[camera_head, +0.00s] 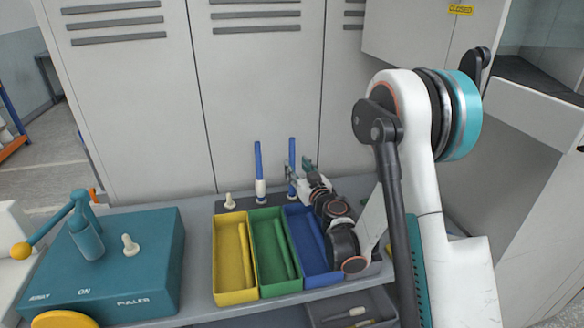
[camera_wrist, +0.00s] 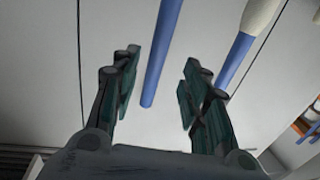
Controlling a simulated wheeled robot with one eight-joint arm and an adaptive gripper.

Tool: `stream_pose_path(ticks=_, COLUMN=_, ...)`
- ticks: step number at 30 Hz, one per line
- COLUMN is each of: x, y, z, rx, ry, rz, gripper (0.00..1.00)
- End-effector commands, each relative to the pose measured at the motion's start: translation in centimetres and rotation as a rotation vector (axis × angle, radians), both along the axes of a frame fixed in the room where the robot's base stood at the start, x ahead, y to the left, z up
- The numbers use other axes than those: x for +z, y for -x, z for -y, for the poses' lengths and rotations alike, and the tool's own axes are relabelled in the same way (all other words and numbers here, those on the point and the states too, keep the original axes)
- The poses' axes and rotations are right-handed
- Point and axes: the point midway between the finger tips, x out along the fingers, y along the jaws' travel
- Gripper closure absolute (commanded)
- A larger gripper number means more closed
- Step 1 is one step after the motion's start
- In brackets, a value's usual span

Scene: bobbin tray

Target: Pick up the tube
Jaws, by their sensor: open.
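Two thin blue tubes stand upright behind the coloured trays. The left tube (camera_head: 258,160) sits on a white bobbin-like piece; the right tube (camera_head: 292,152) is beside my gripper (camera_head: 298,178). In the wrist view, one blue tube (camera_wrist: 161,50) appears between the two open fingers of my gripper (camera_wrist: 158,85), nearer the left finger, with its free end toward the palm. No contact with either finger shows. The other blue tube (camera_wrist: 238,60), with its cream piece, appears outside the right finger. The lower part of the right tube is partly hidden by my gripper in the head view.
Yellow (camera_head: 235,297), green (camera_head: 281,289) and blue (camera_head: 322,280) trays stand side by side, each holding a rod of its own colour. A teal box (camera_head: 160,250) with a lever stands left. A small white peg (camera_head: 229,200) is behind the yellow tray. Grey lockers (camera_head: 265,100) rise close behind.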

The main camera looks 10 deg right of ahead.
Motion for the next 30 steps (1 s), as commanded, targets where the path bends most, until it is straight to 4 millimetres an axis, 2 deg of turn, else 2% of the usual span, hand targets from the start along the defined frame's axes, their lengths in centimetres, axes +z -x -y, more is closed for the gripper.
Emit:
stream_pose_path(ticks=7, x=-0.1, y=-1.5, z=-0.2, rx=0.0, ry=0.0, rz=0.0, gripper=0.58)
stream_pose_path(ticks=16, x=0.0, y=-5.4, z=-0.4, rx=0.0, ry=0.0, rz=0.0, gripper=0.58)
stream_pose_path(ticks=26, x=0.2, y=-6.0, z=-0.5, rx=0.0, ry=0.0, rz=0.0, gripper=0.58)
stream_pose_path(ticks=30, x=0.2, y=-6.0, z=-0.5, rx=0.0, ry=0.0, rz=0.0, gripper=0.88)
